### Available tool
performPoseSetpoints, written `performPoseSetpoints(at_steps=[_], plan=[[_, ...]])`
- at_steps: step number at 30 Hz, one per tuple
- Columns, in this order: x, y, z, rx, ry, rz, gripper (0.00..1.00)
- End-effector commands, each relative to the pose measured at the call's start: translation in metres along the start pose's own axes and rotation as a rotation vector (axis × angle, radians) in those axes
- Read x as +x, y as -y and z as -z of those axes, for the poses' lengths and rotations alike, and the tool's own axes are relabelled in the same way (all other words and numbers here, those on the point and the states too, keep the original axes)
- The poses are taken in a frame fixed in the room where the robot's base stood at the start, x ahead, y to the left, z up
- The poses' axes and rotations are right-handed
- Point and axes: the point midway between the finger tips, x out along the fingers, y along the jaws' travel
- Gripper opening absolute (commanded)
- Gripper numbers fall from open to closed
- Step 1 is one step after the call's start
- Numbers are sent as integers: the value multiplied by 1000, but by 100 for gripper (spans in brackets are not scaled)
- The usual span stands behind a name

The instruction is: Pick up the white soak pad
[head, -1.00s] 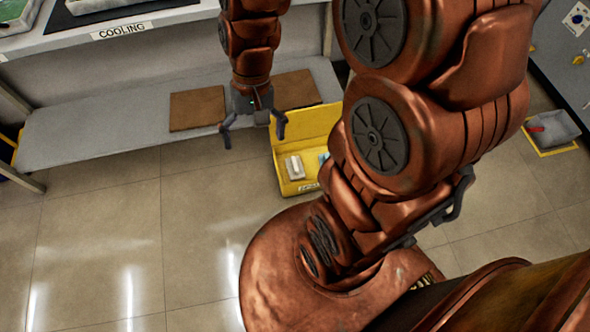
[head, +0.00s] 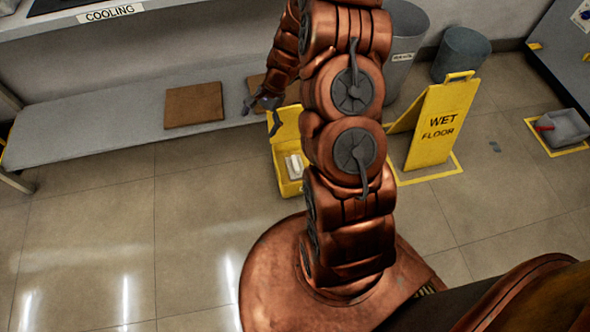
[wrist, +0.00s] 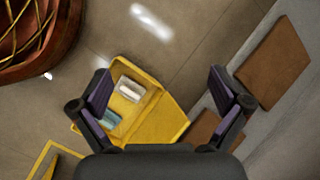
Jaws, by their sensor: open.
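The white soak pad (head: 294,166) lies in an open yellow box (head: 290,188) on the floor. In the wrist view the white pad (wrist: 131,88) is left of centre, inside the yellow box (wrist: 168,128), near a blue-green pad (wrist: 109,119). My gripper (head: 260,112) is open and empty, above the box and toward its back left in the head view. In the wrist view the white pad shows between the open fingers (wrist: 158,78), nearer the left one, and clear of both. My arm hides the right part of the box in the head view.
A low grey shelf (head: 80,137) with brown boards (head: 193,105) runs behind the box. The tiled floor at left is clear.

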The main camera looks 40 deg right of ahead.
Motion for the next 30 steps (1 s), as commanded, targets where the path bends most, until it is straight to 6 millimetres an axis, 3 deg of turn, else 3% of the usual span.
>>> performPoseSetpoints(at_steps=[1, 3, 8, 15, 21, 30], plan=[[18, -6, 21, 51, -2, 9, 100], [34, -11, 46, 121, -12, 27, 100], [73, -31, 102, 286, -32, 60, 100], [128, -74, 177, 512, -74, 94, 100], [157, -106, 216, 638, -106, 109, 100], [180, -118, 232, 686, -119, 113, 100]])
